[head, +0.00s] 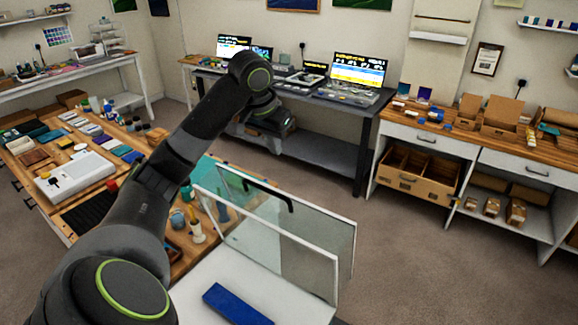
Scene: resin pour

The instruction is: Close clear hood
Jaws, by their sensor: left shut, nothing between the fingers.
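The clear hood (270,244) stands at the bottom centre, with see-through panels and pale edges. One panel stands in front of another, both upright. A black bar handle (268,192) shows near the top of the panels. A white surface (190,296) with a blue block (235,304) on it lies in front of the panels. My left arm comes in from the lower left and bends over at its far end. My left gripper (276,123) is shut and empty, above and beyond the handle and apart from it. My right gripper is out of view.
A wooden workbench (62,200) with a white box and many small items lies at left. A dark desk (330,95) with lit screens stands at the back. Wooden counters (450,132) with boxes stand at right. The carpet (420,260) at right is clear.

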